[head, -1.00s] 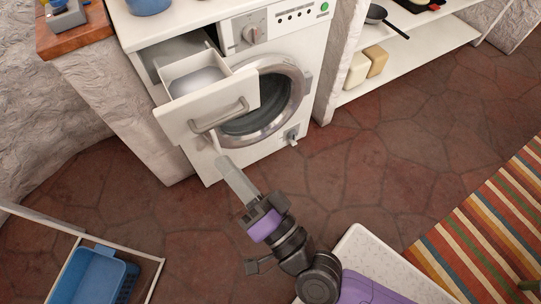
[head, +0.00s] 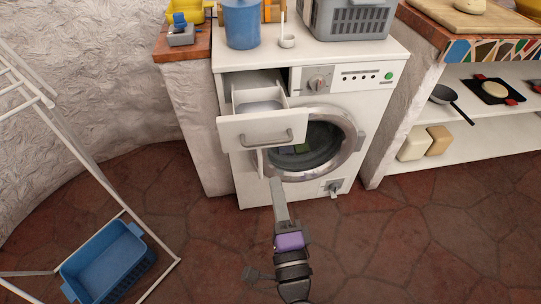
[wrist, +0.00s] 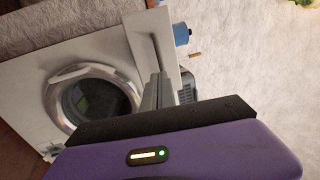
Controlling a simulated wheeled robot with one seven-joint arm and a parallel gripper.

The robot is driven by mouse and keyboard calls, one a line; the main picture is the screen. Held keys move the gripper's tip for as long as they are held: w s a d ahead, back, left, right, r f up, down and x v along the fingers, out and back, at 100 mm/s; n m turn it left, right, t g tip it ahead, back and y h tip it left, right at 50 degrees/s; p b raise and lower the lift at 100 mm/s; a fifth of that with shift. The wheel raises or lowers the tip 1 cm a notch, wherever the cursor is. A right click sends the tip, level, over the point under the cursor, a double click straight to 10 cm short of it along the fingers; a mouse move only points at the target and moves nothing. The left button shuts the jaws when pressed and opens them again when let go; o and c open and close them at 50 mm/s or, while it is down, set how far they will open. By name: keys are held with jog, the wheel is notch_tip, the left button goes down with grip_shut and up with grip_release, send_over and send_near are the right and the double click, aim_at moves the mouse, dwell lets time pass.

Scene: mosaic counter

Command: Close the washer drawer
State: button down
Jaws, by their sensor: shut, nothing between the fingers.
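The washer drawer (head: 262,129) is pulled out at the upper left of the white washer (head: 375,92). It has a white front with a grey bar handle, and its open compartments show from above. My gripper (head: 277,183) is shut and empty, just below the drawer front in the head view; I cannot tell whether it touches it. In the wrist view my gripper's fingers (wrist: 157,88) point toward the washer, beside the round door (wrist: 95,100). The drawer's white panel (wrist: 143,38) shows just beyond the fingertips, partly hidden by them.
A drying rack (head: 75,140) and blue basket (head: 105,262) are at left. Shelves (head: 470,150) are at right. The floor in front is open.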

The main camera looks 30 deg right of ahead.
jog(key=x, duration=0.8)
jog(key=shift+w, duration=0.2)
jog(key=p, duration=0.1)
send_near(258, 100)
jog(key=w+r, duration=0.1)
jog(key=r, duration=0.1)
jog(key=w+r, duration=0.3)
jog(key=shift+d+r, duration=0.25)
jog(key=shift+r, duration=0.1)
jog(key=shift+w+d, duration=0.1)
jog(key=shift+w, duration=0.1)
jog(key=shift+w+r, duration=0.1)
jog(key=shift+r, duration=0.15)
jog(key=shift+f, duration=0.1)
